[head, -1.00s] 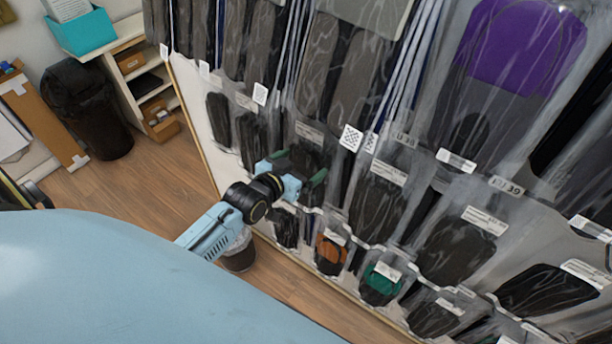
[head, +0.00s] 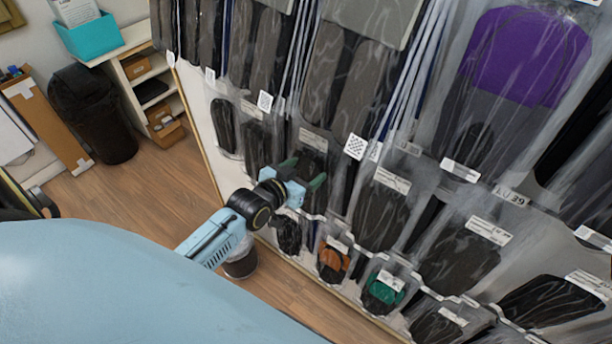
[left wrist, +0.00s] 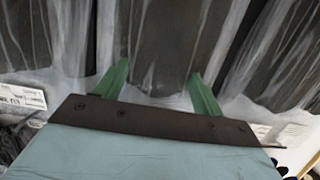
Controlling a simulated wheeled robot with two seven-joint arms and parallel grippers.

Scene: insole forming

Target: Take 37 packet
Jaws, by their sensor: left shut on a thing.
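Clear packets with dark insoles hang in rows on a white display board (head: 194,110). My left gripper (head: 304,174) is at a hanging packet (head: 313,160) in the lower middle rows, with its green fingers on either side. In the left wrist view, the two green fingers (left wrist: 158,84) stand apart with the dark packet (left wrist: 168,50) between them, shut on it. The packet still hangs among its neighbours. I cannot read a 37 on it. A tag reading 39 (head: 511,197) shows farther right. My right gripper is not in view.
Packets hang close on both sides of the gripper, with orange (head: 333,260) and green (head: 384,288) ones below. A black bin (head: 95,115) and a white shelf (head: 128,85) stand at the left. The wooden floor (head: 150,205) between is clear.

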